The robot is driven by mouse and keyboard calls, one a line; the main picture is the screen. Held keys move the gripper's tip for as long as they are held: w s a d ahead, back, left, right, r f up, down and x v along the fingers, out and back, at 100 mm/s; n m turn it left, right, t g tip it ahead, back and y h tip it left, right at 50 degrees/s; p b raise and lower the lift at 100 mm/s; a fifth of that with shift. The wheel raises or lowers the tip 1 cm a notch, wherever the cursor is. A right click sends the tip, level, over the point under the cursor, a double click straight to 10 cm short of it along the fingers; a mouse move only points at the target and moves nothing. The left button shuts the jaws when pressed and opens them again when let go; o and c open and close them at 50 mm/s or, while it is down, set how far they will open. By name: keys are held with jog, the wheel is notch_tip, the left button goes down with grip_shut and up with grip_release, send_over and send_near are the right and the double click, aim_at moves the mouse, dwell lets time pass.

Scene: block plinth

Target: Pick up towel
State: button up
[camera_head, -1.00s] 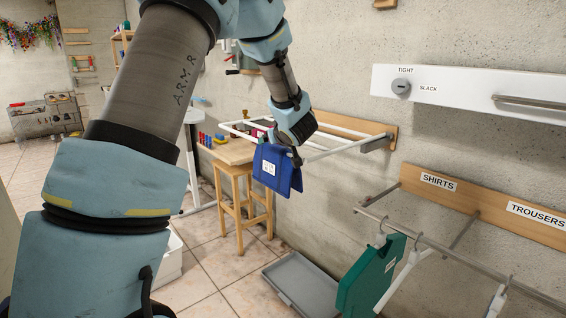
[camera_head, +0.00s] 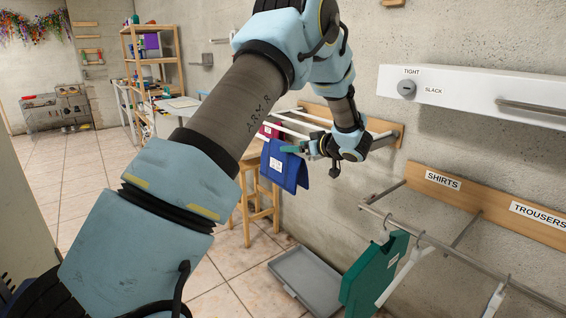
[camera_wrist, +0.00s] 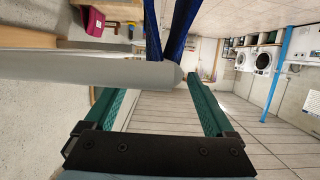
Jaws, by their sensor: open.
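A blue towel (camera_head: 285,172) with a white label hangs over a rail of the white wall rack (camera_head: 289,131). In the wrist view, blue cloth (camera_wrist: 178,28) hangs in two strips beyond a pale rail end (camera_wrist: 100,68). My gripper (camera_head: 291,149) is beside the upper part of the towel, its green fingers pointing left. In the wrist view, my gripper (camera_wrist: 156,92) has its fingers wide apart with nothing held. The rail end crosses in front of the left finger. I cannot tell whether a finger touches the cloth.
A magenta cloth (camera_head: 271,130) hangs further along the rack. A wooden stool (camera_head: 262,198) stands below. A grey tray (camera_head: 307,279) lies on the floor. A green shirt shape (camera_head: 375,273) hangs from the lower rail at right, under the SHIRTS board (camera_head: 442,180).

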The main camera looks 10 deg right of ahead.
aim_at(287, 144)
jog(key=p+x, duration=0.2)
jog(key=x, duration=0.3)
jog(key=shift+a, duration=0.15)
grip_shut()
dwell(0.5)
dwell(0.4)
